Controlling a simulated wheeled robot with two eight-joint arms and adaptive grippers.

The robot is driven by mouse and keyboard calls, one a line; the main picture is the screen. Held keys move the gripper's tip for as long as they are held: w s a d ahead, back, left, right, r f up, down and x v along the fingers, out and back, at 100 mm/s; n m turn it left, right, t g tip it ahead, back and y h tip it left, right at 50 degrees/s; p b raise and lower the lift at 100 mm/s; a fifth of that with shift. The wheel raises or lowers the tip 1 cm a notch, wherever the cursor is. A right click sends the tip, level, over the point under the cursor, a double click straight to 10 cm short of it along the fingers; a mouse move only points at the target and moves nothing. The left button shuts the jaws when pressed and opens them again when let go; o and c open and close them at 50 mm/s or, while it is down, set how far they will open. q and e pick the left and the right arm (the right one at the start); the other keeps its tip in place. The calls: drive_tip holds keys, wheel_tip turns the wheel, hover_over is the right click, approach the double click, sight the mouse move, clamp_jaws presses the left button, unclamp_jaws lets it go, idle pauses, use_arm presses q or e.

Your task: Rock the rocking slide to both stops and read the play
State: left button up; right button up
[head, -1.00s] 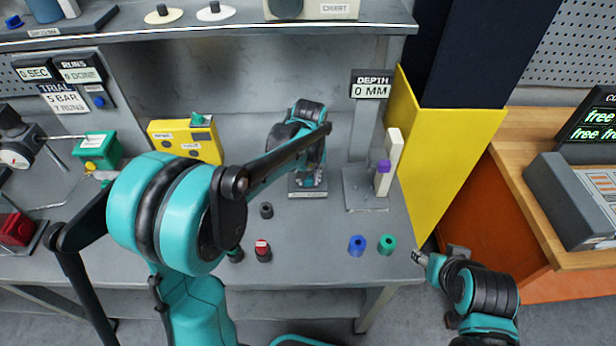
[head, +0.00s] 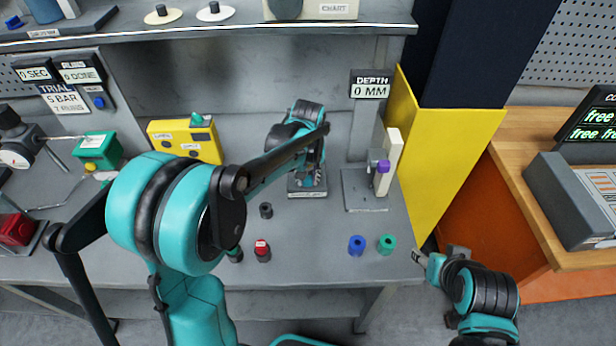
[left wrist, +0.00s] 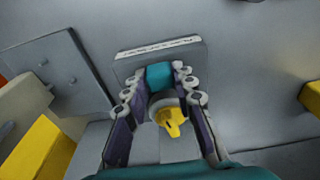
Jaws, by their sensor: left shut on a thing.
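A teal block (left wrist: 160,77) stands on a grey plate with a white label strip (left wrist: 158,47) in the left wrist view; the label is too small to read. I take this block to be the rocking slide. A yellow pointed piece (left wrist: 172,121) on a pale round part sits at its near side. My left gripper (left wrist: 166,88) has its fingers on both sides of the teal block, shut on it. In the head view my left gripper (head: 310,178) hides most of it above the plate (head: 307,193). My right gripper (head: 421,256) hangs off the bench's right front corner, apart from everything.
A depth display (head: 370,91) reads 0 MM. To the right stands a white upright with a purple knob (head: 383,166). Black, red, blue (head: 357,245) and green (head: 387,244) pieces stand near the front. A yellow box (head: 185,143) is behind left. A yellow-faced pillar (head: 440,150) bounds the right.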

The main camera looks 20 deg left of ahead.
use_arm(q)
drive_tip(key=shift+a, duration=0.1)
drive_tip(key=o, duration=1.1)
wheel_tip(320, 180, up, 12)
drive_tip(key=s, duration=0.1)
drive_tip(key=s+f+m+t, duration=0.1)
drive_tip(key=s+t, duration=0.1)
drive_tip(key=s, duration=0.4)
drive_tip(key=s+a+f+m+t, duration=0.1)
drive_tip(key=s+f+t, duration=0.1)
drive_tip(key=s, duration=0.5)
drive_tip(key=s+a+f+m+t, duration=0.1)
drive_tip(key=s+f, duration=0.1)
drive_tip(key=s, duration=0.4)
drive_tip(key=shift+s+a+f+t, duration=0.15)
drive_tip(key=shift+t, duration=0.25)
